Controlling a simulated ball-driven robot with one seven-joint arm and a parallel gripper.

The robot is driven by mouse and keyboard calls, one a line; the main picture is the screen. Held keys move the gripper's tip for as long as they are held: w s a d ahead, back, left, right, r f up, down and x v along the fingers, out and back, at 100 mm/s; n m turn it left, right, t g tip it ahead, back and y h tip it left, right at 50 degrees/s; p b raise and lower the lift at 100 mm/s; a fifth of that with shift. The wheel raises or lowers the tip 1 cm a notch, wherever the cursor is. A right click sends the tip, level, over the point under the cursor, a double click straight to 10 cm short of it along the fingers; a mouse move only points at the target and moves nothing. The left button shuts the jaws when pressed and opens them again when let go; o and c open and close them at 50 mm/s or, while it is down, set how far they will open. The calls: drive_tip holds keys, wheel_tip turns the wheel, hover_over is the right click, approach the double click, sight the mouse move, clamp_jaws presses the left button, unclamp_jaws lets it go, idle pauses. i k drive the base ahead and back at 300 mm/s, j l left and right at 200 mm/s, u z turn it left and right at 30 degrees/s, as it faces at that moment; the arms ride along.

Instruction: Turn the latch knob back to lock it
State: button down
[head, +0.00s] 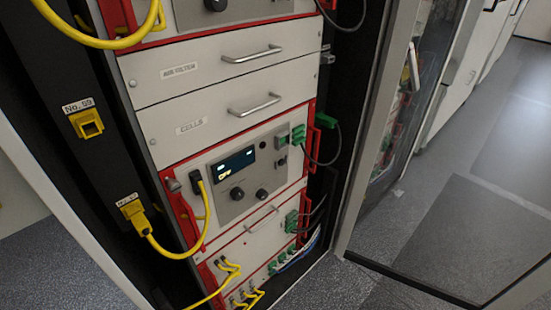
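A rack unit (222,215) with a red frame and a lit display (237,162) sits in the middle of the head view. A small grey metal knob (173,185) is at its upper left corner and may be the latch knob; its turn position is too small to tell. Two black knobs (237,194) (262,194) are below the display. My gripper is not in view, and nothing touches the knobs.
A yellow cable (205,220) runs from the unit's black plug to a lower yellow socket (133,211). The upper yellow socket (88,124) is empty. Drawers (215,105) with bar handles are above. A glass door (385,130) stands open at right, beside clear floor.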

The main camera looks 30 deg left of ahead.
sight(174, 187)
drive_tip(key=u, duration=1.25)
